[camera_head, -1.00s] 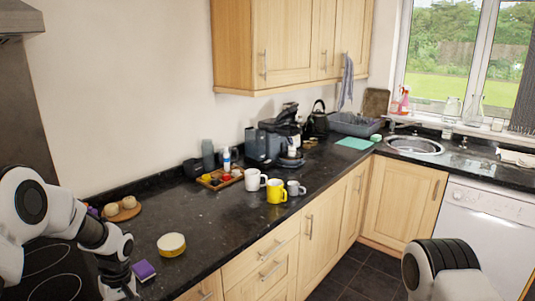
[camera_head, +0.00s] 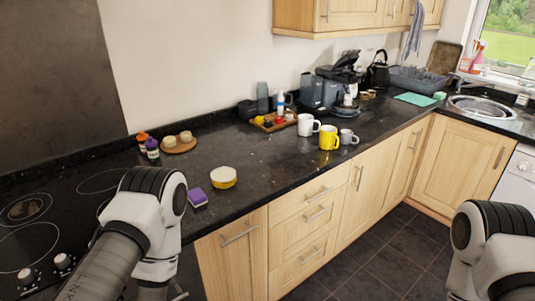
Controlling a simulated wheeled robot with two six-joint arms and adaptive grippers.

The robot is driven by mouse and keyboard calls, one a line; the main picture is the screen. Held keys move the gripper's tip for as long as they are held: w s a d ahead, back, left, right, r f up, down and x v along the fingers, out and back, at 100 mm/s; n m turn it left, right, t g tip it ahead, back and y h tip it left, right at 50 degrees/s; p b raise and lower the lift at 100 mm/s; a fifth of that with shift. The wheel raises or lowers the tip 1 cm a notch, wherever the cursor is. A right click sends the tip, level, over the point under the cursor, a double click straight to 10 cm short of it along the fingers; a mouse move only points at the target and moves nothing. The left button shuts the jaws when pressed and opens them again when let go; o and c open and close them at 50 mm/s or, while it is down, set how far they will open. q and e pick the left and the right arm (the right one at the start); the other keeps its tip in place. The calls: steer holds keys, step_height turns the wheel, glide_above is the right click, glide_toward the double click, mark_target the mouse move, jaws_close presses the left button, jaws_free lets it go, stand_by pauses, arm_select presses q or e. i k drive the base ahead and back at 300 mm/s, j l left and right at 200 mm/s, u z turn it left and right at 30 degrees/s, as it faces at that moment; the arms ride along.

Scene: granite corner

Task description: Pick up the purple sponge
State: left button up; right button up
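The purple sponge (camera_head: 197,198) lies on the black granite counter near its front edge, just right of my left arm. It looks like a small block with a paler side. A round yellow-and-white tub (camera_head: 223,177) sits behind it to the right, apart from it. My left arm's white links and dark joint cover fill the lower left, and its gripper is out of sight. My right arm shows only its upper part at the lower right, with its gripper out of view. Nothing is seen holding the sponge.
The hob (camera_head: 32,232) is at left. A round board (camera_head: 179,145) with buns and two small bottles (camera_head: 152,150) stand behind. A yellow mug (camera_head: 328,138), a white mug (camera_head: 306,125) and a grey mug (camera_head: 348,137) are to the right. Counter around the sponge is mostly clear.

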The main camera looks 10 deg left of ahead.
mark_target(196, 196)
steer(key=u, duration=0.85)
steer(key=i+z, duration=0.45)
steer(key=k+j, duration=0.05)
